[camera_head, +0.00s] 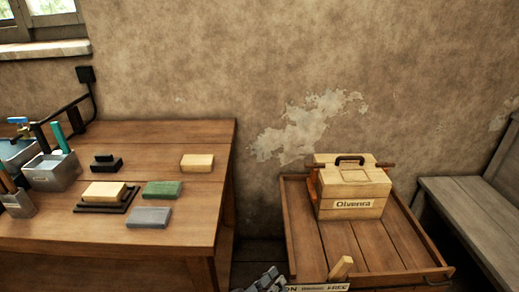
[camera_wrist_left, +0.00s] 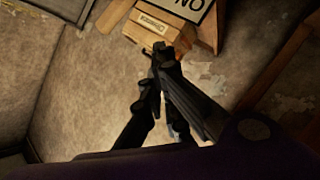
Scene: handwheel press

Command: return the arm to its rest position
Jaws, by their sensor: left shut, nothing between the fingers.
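My left gripper (camera_head: 264,281) shows at the bottom edge of the head view as dark grey finger parts, just left of the low wooden tray-like table (camera_head: 361,251). Most of it and its arm are cut off by the frame. In the left wrist view the same gripper (camera_wrist_left: 158,52) is dark, with its fingers together and nothing between them. A wooden piece with a label (camera_wrist_left: 153,23) and a white sign with dark letters (camera_wrist_left: 191,8) lie beyond the fingertips. My right gripper is in neither view.
A wooden box labelled "Olvenra" (camera_head: 353,190) stands on the tray-like table. A workbench (camera_head: 195,226) at left carries several blocks and metal containers (camera_head: 52,172). A grey bench (camera_head: 470,205) is at right. A floor gap (camera_head: 258,252) separates workbench and table.

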